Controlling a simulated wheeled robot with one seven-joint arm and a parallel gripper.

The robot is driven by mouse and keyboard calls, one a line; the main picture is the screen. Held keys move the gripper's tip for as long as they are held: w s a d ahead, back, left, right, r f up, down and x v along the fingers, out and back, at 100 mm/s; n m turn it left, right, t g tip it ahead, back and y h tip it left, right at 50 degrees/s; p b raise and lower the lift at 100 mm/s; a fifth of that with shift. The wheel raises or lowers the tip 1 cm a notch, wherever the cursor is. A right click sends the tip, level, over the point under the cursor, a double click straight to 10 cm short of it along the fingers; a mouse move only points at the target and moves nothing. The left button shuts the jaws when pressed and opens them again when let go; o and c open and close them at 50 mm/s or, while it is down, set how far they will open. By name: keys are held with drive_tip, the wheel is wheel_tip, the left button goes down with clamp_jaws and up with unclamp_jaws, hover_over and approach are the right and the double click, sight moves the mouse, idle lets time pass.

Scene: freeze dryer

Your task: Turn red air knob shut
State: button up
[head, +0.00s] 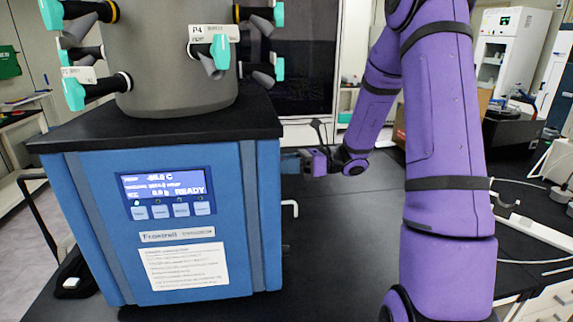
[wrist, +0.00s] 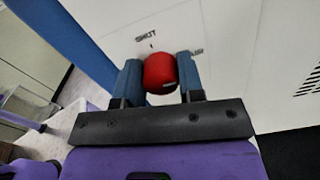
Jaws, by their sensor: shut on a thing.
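The red air knob (wrist: 160,73) shows in the wrist view on a pale side panel of the freeze dryer. My gripper (wrist: 160,80) has its two blue fingers on either side of the knob and is shut on it. The word "SHUT" and a small mark are printed on the panel above the knob. In the head view, my gripper (head: 292,162) is at the right side of the blue freeze dryer (head: 265,210). The knob is hidden in the head view.
The dryer's grey chamber (head: 178,80) carries several teal-handled valves. A white bent tube (head: 291,207) sticks out of its right side below my gripper. The dark bench (head: 340,240) is clear between the dryer and my purple arm.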

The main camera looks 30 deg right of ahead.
drive_tip(key=shift+n, duration=0.3)
drive_tip(key=n, duration=0.3)
drive_tip(key=shift+n, duration=0.3)
drive_tip(key=n, duration=0.4)
drive_tip(key=shift+s+n, duration=0.1)
drive_tip(key=shift+n, duration=0.2)
drive_tip(key=n, duration=0.4)
drive_tip(key=shift+f+n, duration=0.1)
drive_tip(key=shift+n, duration=2.4)
drive_tip(key=o, duration=0.9)
drive_tip(key=shift+s, duration=0.1)
drive_tip(key=v, duration=1)
drive_tip(key=shift+s+d, duration=0.1)
drive_tip(key=shift+d, duration=0.25)
